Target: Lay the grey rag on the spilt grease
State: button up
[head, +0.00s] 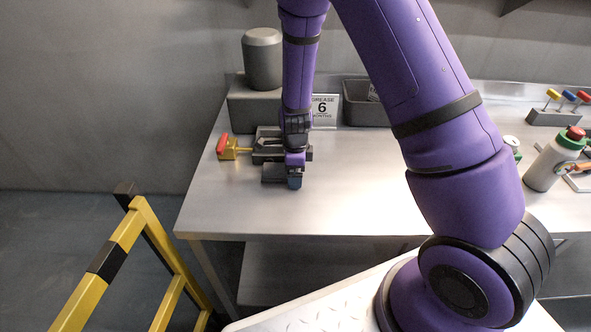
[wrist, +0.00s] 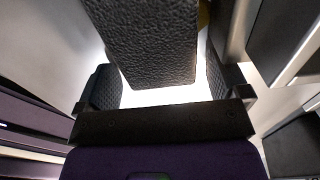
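My gripper (head: 294,180) points down low over the metal table, close to a dark grey block-shaped item (head: 273,173). In the wrist view its two fingers (wrist: 162,85) stand wide apart. A dark grey, rough-textured block (wrist: 150,45) reaches between them from the top, with narrow light gaps at its sides. I cannot tell if this is the same item as in the head view. No flat grey rag and no grease spill can be made out; my arm hides part of the table.
A dark fixture (head: 266,146) and a yellow piece with a red handle (head: 229,150) sit behind the gripper. A grease sign (head: 325,110) and a dark bin (head: 357,108) stand at the back. A bottle (head: 545,165) stands right. A yellow-black barrier (head: 120,245) is front left. The table's middle (head: 365,190) is bare.

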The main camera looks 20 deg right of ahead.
jog(key=shift+r, duration=0.1)
jog(key=s+d+r+n+t+y, duration=0.1)
jog(key=s+r+n, duration=0.1)
jog(key=r, duration=0.9)
jog(key=s+r+n, duration=0.1)
jog(key=r+n, duration=0.2)
jog(key=r, duration=0.8)
jog(key=s+d+r+n+t, duration=0.2)
jog(key=s+r+n, duration=0.6)
jog(key=s, duration=0.4)
jog(key=s+d+r+n+t+h, duration=0.1)
jog(key=s+d+r+n, duration=0.3)
jog(key=s+r+n, duration=0.5)
jog(key=s+r+t, duration=0.1)
jog(key=s, duration=0.2)
jog(key=shift+r+n, duration=0.3)
jog(key=shift+r, duration=0.1)
jog(key=shift+a, duration=0.1)
